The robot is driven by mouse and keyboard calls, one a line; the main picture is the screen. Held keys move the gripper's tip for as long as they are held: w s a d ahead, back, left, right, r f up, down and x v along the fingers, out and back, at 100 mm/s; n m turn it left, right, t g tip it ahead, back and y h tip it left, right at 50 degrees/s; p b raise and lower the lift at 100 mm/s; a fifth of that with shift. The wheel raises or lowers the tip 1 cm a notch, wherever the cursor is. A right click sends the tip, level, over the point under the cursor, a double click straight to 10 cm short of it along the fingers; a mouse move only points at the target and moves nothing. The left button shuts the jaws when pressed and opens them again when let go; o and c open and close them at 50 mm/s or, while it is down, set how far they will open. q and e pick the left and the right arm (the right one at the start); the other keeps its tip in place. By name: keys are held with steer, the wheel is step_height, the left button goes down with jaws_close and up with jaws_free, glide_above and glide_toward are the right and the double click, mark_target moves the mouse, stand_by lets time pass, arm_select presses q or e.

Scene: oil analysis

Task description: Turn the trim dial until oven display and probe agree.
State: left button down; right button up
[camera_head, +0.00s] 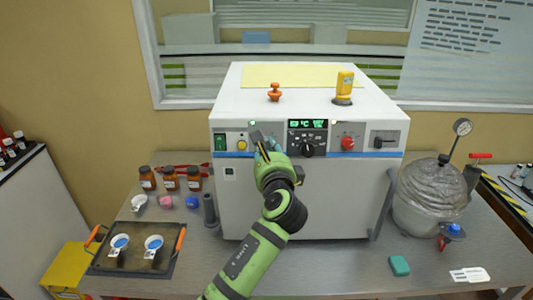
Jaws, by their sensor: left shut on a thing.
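The white oven (240,200) stands at the middle of the bench. Its lit green display (307,124) is too small to read with certainty. A yellow handheld device (344,86), perhaps the probe readout, stands on the oven's top; its reading is not legible. My left gripper (262,141) is at the front panel, left of the display and the black knob (308,149). It is shut on what appears to be the trim dial, which the fingers hide. My right gripper is not in view.
A red knob (347,143) and a yellow button (241,146) flank the gripper's area. An orange-handled tray (133,262) with two cups lies at left, near brown bottles (170,179). A glass vessel (430,197) with a gauge stands at right. The front middle bench is mostly clear.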

arm_select(q)
steer(key=shift+d+f+n, duration=0.1)
steer(key=shift+f+n, duration=0.1)
steer(key=shift+n, duration=0.4)
steer(key=c, duration=1.1)
jaws_free()
steer(key=shift+r, duration=0.1)
steer(key=shift+o, duration=0.2)
steer(key=shift+d, duration=0.1)
steer(key=shift+r, duration=0.2)
step_height(320, 180, up, 10)
steer(key=shift+f, duration=0.15)
